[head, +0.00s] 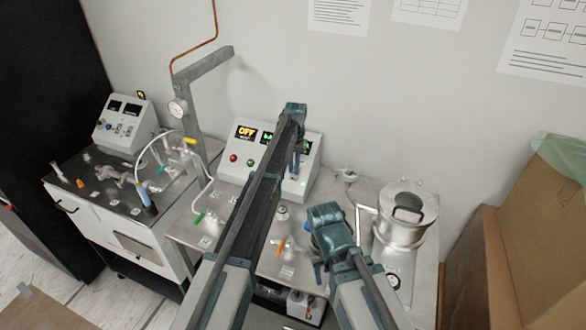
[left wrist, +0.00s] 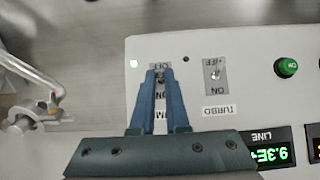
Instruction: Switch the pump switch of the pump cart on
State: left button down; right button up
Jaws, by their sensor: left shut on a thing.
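A sloped control panel (head: 307,147) with lit displays stands at the back of the middle bench, one display reading OFF. My left gripper (head: 296,165) reaches over to its right part. In the left wrist view, upside down, my left gripper (left wrist: 160,80) is shut on a toggle switch (left wrist: 159,72). Its label is partly hidden by the fingers, with OFF showing beyond the tips. A second toggle (left wrist: 215,76), labelled TURBO, is beside it, apart from the fingers. My right gripper (head: 319,262) is low over the bench; its jaw opening is unclear.
A white cart (head: 150,240) with a small console (head: 125,125) stands at left. A metal chamber (head: 403,215) stands on the bench at right, near a cardboard box (head: 550,210). A grey post (head: 188,110) with a gauge rises left of the panel. Valves and tubing crowd the bench.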

pick_arm(q)
jog(key=shift+w+d+g+y, duration=0.1)
jog(key=shift+w+g+y, duration=0.2)
jog(key=shift+g, duration=0.4)
jog(key=shift+r, duration=0.1)
jog(key=c, duration=0.9)
grip_release()
jog(key=shift+r, duration=0.1)
